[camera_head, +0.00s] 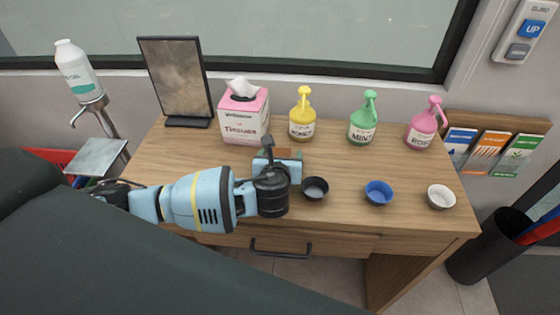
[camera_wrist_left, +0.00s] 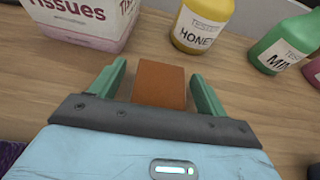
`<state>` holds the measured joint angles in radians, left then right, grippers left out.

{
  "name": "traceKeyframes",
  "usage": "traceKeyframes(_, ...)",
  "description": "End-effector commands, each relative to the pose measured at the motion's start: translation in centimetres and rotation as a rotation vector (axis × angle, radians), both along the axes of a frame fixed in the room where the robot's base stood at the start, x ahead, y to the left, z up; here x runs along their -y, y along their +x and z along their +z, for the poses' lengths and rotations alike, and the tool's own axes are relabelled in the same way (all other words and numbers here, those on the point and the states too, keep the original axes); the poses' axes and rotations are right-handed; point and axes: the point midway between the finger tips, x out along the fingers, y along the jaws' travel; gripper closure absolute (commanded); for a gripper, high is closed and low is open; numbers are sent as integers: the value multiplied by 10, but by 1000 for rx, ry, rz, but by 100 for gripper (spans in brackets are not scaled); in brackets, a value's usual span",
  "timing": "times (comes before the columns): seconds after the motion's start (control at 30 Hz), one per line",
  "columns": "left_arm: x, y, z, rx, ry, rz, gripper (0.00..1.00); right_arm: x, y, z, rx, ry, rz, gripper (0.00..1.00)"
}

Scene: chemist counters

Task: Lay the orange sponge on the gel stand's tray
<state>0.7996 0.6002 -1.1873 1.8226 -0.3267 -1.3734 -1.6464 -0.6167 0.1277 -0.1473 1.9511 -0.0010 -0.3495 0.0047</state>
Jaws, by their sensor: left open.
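The orange sponge (camera_wrist_left: 160,84) is a small block on the wooden desk. In the wrist view it lies between the two green fingers of my left gripper (camera_wrist_left: 158,72), which is open, with a gap visible on either side. In the head view my left gripper (camera_head: 280,154) is over the middle of the desk and largely hides the sponge (camera_head: 284,153). The gel stand (camera_head: 92,104) stands left of the desk, holding a white gel bottle (camera_head: 75,68). Its flat grey tray (camera_head: 97,155) looks empty. My right gripper is not in view.
A tissue box (camera_head: 243,118) and a dark-framed panel (camera_head: 177,78) stand at the back left of the desk. Yellow (camera_head: 301,120), green (camera_head: 363,124) and pink (camera_head: 422,130) pump bottles stand behind. Black (camera_head: 315,188), blue (camera_head: 378,192) and white (camera_head: 441,197) bowls line the front.

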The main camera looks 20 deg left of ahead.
Motion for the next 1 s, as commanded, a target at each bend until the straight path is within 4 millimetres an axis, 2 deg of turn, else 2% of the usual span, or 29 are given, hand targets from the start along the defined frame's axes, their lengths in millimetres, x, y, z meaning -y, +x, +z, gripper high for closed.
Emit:
traceKeyframes(0.1,0,0,0,0,0,0,25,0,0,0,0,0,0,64)
traceKeyframes(0.5,0,0,0,0,0,0,75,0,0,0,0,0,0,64)
traceKeyframes(0.77,0,0,2,0,-1,0,75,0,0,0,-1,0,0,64)
traceKeyframes(1.0,0,0,22,3,-2,0,75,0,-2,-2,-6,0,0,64)
